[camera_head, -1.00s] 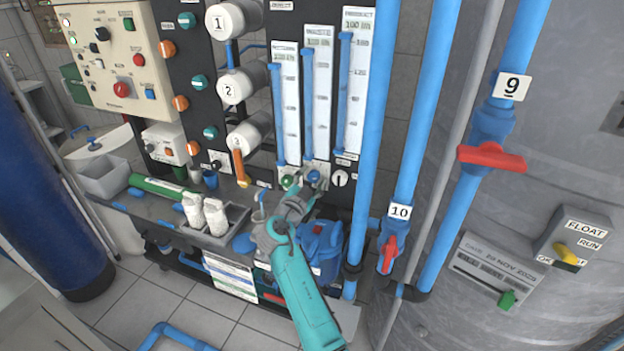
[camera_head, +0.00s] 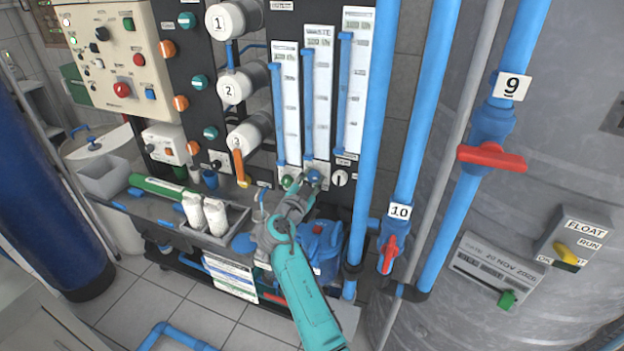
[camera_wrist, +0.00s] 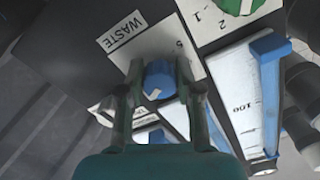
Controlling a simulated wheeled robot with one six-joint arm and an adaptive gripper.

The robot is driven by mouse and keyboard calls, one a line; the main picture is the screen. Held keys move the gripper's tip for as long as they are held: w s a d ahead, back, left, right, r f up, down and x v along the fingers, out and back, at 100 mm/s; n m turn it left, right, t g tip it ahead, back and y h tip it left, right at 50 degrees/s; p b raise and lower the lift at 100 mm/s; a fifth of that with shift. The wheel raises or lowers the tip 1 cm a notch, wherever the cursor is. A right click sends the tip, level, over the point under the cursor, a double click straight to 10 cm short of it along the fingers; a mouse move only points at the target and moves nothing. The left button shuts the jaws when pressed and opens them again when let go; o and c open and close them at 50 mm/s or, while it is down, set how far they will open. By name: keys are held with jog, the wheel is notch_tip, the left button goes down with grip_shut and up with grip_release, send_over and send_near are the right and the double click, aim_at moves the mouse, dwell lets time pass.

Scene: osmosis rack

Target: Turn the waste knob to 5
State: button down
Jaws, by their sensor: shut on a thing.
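The waste knob (camera_wrist: 158,80) is blue with a pale pointer mark and sits beside the "WASTE" label (camera_wrist: 123,29) in the wrist view. Its white scale plate (camera_wrist: 150,45) shows a 5 near the upper right of the knob. My gripper (camera_wrist: 157,88) has a finger on each side of the knob and is shut on it. In the head view the waste knob (camera_head: 314,178) is a small blue spot below the middle flow meter, with my gripper (camera_head: 303,186) reaching it from below. The pointer's exact reading is hard to tell.
Flow meter tubes (camera_head: 308,90) rise above. A thick blue pipe (camera_head: 375,120) stands to the right, with red-handled valves beyond.

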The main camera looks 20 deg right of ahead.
jog(key=shift+n, duration=2.5)
jog(key=c, duration=0.8)
grip_release()
jog(key=shift+o, duration=0.2)
jog(key=shift+s, duration=0.15)
jog(key=v, duration=1.1)
jog(key=shift+s+a, duration=0.2)
jog(key=shift+s, duration=0.1)
